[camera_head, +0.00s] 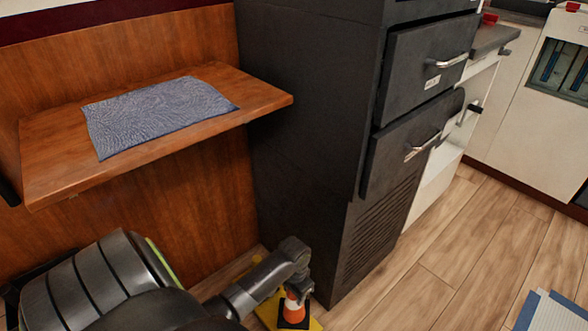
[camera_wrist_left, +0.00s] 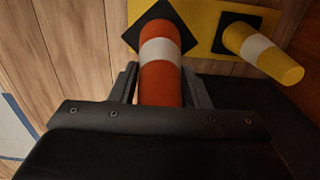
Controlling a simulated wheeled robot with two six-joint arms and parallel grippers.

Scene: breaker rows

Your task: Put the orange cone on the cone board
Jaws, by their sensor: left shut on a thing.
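The orange cone (camera_head: 293,307) has a white band and a square black base. My left gripper (camera_head: 298,287) is shut on it; the wrist view shows the cone (camera_wrist_left: 161,82) between both fingers. The yellow cone board (camera_head: 268,312) lies low beside the dark cabinet, partly hidden by my left arm. In the wrist view the orange cone's base overlaps the left part of the board (camera_wrist_left: 200,22); I cannot tell whether it touches it. A yellow cone (camera_wrist_left: 262,52) with a white band and black base stands on the board to the right. My right gripper is not in view.
A dark cabinet (camera_head: 310,140) with drawers stands just behind the board. A wooden shelf (camera_head: 265,95) with a blue-grey cloth (camera_head: 160,112) is at the left. A blue-and-white flat thing (camera_head: 556,312) lies at the lower right. The wooden floor (camera_head: 450,250) between is clear.

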